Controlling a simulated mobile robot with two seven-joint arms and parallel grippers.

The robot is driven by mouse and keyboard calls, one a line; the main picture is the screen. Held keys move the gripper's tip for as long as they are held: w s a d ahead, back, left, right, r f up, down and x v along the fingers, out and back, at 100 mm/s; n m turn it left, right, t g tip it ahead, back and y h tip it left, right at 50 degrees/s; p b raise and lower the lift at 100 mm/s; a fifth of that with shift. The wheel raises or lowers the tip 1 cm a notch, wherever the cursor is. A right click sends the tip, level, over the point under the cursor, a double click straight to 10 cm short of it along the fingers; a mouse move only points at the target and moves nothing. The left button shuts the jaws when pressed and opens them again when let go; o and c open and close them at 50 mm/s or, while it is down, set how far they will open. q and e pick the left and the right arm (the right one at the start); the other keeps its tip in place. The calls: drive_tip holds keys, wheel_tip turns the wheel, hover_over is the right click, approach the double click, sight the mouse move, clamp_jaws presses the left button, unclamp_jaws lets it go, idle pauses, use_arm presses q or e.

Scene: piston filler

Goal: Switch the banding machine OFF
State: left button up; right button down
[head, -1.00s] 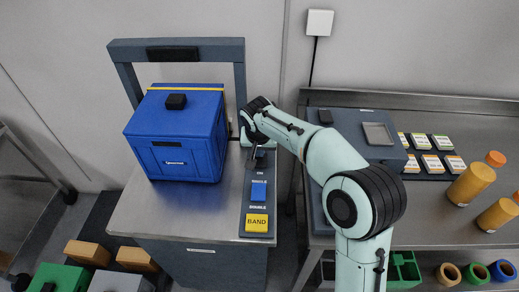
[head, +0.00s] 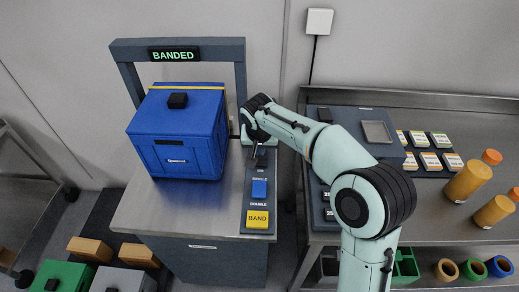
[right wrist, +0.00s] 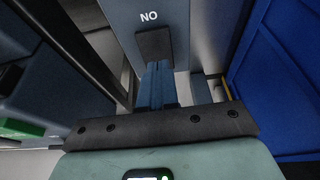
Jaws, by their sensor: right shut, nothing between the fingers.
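The banding machine (head: 195,218) is a grey steel-topped stand with a dark arch. The arch's display (head: 174,55) reads BANDED in green. On the control panel at its right are a yellow BAND button (head: 257,219), a blue SINGLE/DOUBLE switch (head: 259,188) and, farther back, a black switch (right wrist: 154,47) beside an ON label, inverted in the right wrist view. My right gripper (right wrist: 157,68) is shut and empty, its tips at or close over the black switch. I cannot tell contact or which way the switch is tilted. My left gripper is out of view.
A blue box (head: 178,135) with a yellow band stands under the arch, just left of my right gripper. A steel bench (head: 470,150) at the right holds a dark device (head: 345,125), label cards and orange jars. Bins (head: 62,277) lie low at the bottom left.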

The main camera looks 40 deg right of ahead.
drive_tip(key=v, duration=0.1)
drive_tip(key=p+v, duration=0.1)
drive_tip(key=v, duration=0.2)
drive_tip(key=shift+w+a+r, duration=0.1)
drive_tip(key=shift+w+r, duration=0.05)
drive_tip(key=shift+w, duration=0.1)
wheel_tip(320, 180, up, 8)
drive_tip(key=p, duration=0.1)
hover_over(258, 162)
drive_tip(key=s+a, duration=0.2)
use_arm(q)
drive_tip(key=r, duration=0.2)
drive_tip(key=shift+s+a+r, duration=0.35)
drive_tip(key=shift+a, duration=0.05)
use_arm(e)
drive_tip(key=shift+s+d+f, duration=0.2)
drive_tip(key=shift+d+f, duration=0.05)
drive_tip(key=shift+d, duration=0.05)
use_arm(q)
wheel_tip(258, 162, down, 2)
drive_tip(key=b, duration=0.2)
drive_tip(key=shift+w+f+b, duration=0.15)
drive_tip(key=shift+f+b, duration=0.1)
drive_tip(key=shift+b, duration=0.05)
use_arm(e)
drive_tip(key=shift+w+d, duration=0.35)
drive_tip(key=shift+d, duration=0.45)
